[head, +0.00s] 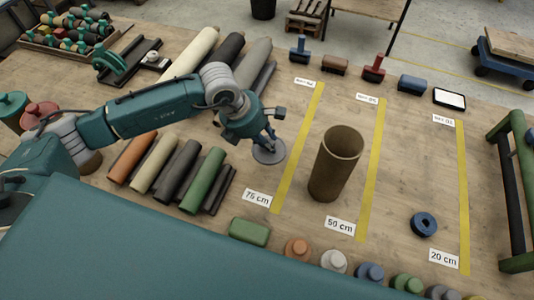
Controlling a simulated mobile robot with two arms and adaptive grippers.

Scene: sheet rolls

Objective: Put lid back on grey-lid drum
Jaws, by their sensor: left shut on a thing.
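My left gripper (267,138) is shut on a round grey lid (268,153), holding it by its top. The lid hangs to the left of a tall brown drum (331,178) and does not touch it. The drum stands upright on the wooden table between two yellow strips, and its top is open. My right gripper is not in view.
Several rolls (178,168) lie left of the lid, with long rolls (193,52) behind. A green block (249,231) and several knobbed pieces (334,261) line the front. A blue ring (423,225) lies right. A green frame (517,195) stands at the right edge.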

